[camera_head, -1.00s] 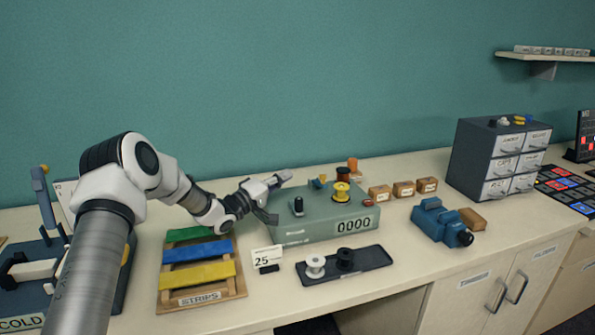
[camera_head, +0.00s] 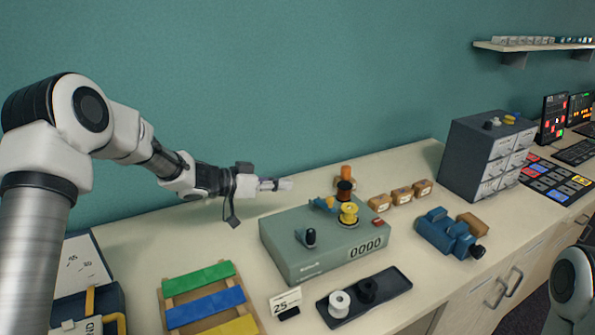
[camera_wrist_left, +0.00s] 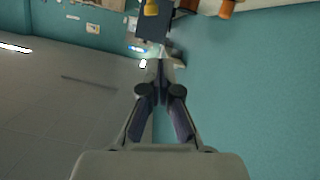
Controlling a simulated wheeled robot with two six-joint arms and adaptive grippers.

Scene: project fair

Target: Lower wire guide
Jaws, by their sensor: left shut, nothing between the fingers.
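A green winding box (camera_head: 283,250) with a counter reading 0000 stands on the bench. My left gripper (camera_head: 283,184) is shut and empty, reaching in from the left over the bench behind the box, apart from these parts. In the left wrist view, the closed fingers (camera_wrist_left: 160,70) point towards a bench edge. My right gripper is not in view.
A dark tray (camera_head: 400,283) with a white and a black spool lies in front. A strip rack (camera_head: 168,292), a "25" card (camera_head: 286,302), a blue motor-like device (camera_head: 437,232), small boxes (camera_head: 404,195) and a drawer cabinet (camera_head: 470,165) surround it.

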